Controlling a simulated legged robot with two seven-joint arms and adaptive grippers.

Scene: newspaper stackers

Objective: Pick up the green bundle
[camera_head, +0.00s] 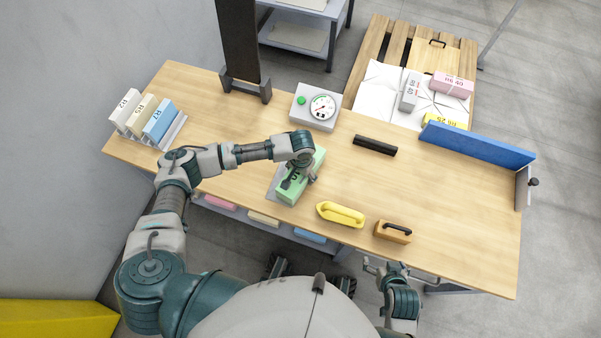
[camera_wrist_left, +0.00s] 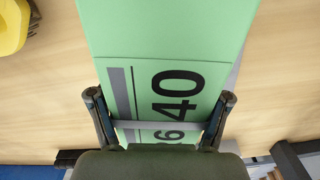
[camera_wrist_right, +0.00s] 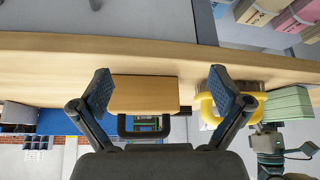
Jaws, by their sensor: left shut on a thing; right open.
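The green bundle (camera_head: 289,194) lies on a grey sheet (camera_head: 272,180) near the front middle of the wooden table. My left gripper (camera_head: 298,176) is over it from above and shut on it. In the left wrist view the fingers (camera_wrist_left: 162,118) straddle the green bundle (camera_wrist_left: 165,40), which has black print and a grey band. I cannot tell whether it is lifted. My right gripper (camera_head: 388,267) is open and empty off the table's front edge, near a wooden block with a black handle (camera_head: 393,232). The bundle also shows in the right wrist view (camera_wrist_right: 288,103).
A yellow handled tool (camera_head: 341,214) lies right of the bundle. A dial scale (camera_head: 316,107) stands behind it. A black bar (camera_head: 375,145) and blue fence (camera_head: 478,145) are to the right; a rack with upright bundles (camera_head: 170,133) is left. A pallet (camera_head: 462,58) with bundles stands beyond.

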